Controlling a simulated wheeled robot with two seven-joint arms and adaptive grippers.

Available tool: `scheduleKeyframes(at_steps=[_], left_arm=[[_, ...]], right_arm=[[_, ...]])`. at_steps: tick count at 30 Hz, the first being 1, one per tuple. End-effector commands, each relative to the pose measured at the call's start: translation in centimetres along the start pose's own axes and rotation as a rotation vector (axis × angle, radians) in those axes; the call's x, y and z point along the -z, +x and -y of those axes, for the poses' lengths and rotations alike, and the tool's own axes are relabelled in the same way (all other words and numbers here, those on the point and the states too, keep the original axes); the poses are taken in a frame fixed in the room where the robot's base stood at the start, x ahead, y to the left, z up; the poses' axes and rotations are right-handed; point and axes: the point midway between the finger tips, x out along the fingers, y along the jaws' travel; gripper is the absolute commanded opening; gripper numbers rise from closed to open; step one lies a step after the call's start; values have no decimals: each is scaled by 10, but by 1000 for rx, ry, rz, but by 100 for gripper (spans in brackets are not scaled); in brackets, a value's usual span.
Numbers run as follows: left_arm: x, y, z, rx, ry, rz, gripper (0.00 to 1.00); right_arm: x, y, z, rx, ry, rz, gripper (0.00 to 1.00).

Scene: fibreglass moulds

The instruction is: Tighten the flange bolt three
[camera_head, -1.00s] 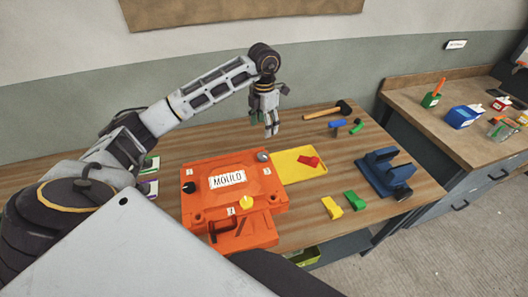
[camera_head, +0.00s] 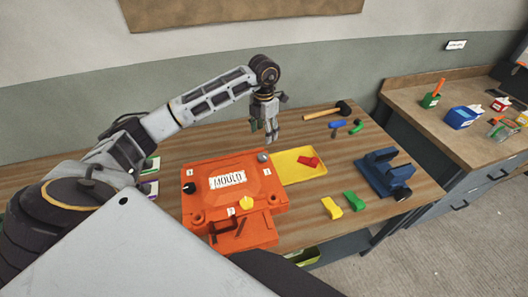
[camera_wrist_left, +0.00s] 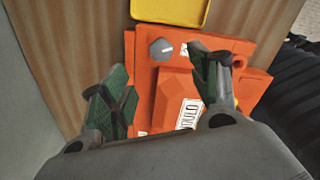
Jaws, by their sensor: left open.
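An orange mould (camera_head: 255,187) with a "MOULD" plate lies on the wooden bench. A grey hexagonal bolt head (camera_head: 263,157) is at its far right corner, with a small white tag (camera_head: 267,171) nearby that is too small to read surely. A black knob (camera_head: 189,188) is at the left and a yellow one (camera_head: 246,202) at the front. My left gripper (camera_head: 264,132) hangs open and empty above and behind the grey bolt. In the left wrist view the grey bolt (camera_wrist_left: 161,49) shows between the spread green-padded fingers (camera_wrist_left: 165,80), apart from them. My right gripper is out of view.
A yellow tray (camera_head: 313,153) holding a red piece adjoins the mould's right side. A hammer (camera_head: 325,112), blue and green items, a blue vise (camera_head: 385,172) and yellow and green blocks (camera_head: 332,207) lie to the right. Bare bench is behind the mould.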

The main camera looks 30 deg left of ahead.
Motion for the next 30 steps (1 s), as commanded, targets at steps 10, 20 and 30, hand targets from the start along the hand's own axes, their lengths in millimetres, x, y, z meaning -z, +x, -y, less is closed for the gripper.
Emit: scheduleKeyframes(at_steps=[10, 20, 30], left_arm=[[0, 43, 0, 2, 0, -2, 61], [0, 86, 1, 2, 1, -2, 61], [0, 110, 0, 0, 0, -1, 61]], right_arm=[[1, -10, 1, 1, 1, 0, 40], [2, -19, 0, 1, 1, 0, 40], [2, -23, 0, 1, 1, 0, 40]])
